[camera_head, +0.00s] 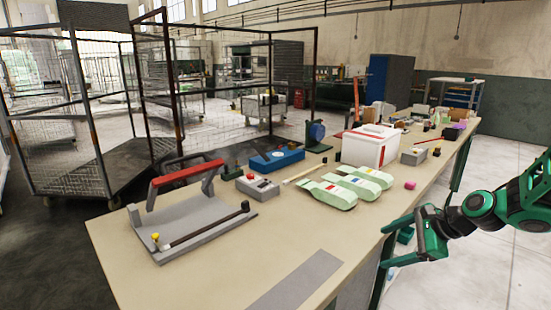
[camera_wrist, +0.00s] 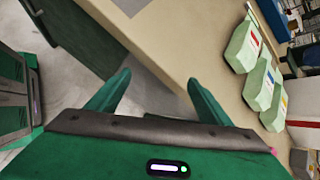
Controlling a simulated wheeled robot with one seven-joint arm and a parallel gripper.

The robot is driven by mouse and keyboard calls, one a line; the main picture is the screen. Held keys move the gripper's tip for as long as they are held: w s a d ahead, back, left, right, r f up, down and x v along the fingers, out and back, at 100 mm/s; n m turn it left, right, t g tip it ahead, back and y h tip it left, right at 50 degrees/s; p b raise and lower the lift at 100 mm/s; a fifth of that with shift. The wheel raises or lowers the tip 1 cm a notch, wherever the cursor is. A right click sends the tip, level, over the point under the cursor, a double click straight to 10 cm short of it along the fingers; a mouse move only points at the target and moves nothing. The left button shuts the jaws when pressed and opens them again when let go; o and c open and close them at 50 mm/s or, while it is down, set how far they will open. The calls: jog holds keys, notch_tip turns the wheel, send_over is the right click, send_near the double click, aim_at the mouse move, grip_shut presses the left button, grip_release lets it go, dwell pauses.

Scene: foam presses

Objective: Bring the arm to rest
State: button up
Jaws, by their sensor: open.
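My green arm comes in from the right in the head view. My gripper (camera_head: 392,242) hangs beside the right edge of the workbench (camera_head: 240,270), over the floor side. In the wrist view my gripper (camera_wrist: 155,95) shows its two green fingers spread wide apart, with nothing between them. The bench edge and the floor lie beyond the fingers. No object touches the fingers as far as the wrist view shows.
A press with a red handle (camera_head: 187,172) stands at the bench's near left. Several pale green foam pieces (camera_head: 328,194), a control box (camera_head: 258,186) and a white box (camera_head: 370,146) stand further back. A grey strip (camera_head: 296,280) lies at the front. Floor right of the bench is open.

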jog(key=s+d+r+n+g+h, duration=0.1)
jog(key=s+d+n+g+h, duration=0.1)
jog(key=s, duration=0.8)
jog(key=s+d+r+n+g+h, duration=0.2)
jog(key=s+d+n, duration=0.2)
jog(key=s+n, duration=0.3)
jog(key=s+d+r+n+g+h, duration=0.1)
jog(key=s+d+r+n+g, duration=0.1)
jog(key=s, duration=1.2)
jog(key=shift+s+d+n+h, duration=0.4)
jog(key=shift+d+n, duration=0.25)
jog(key=shift+n, duration=0.55)
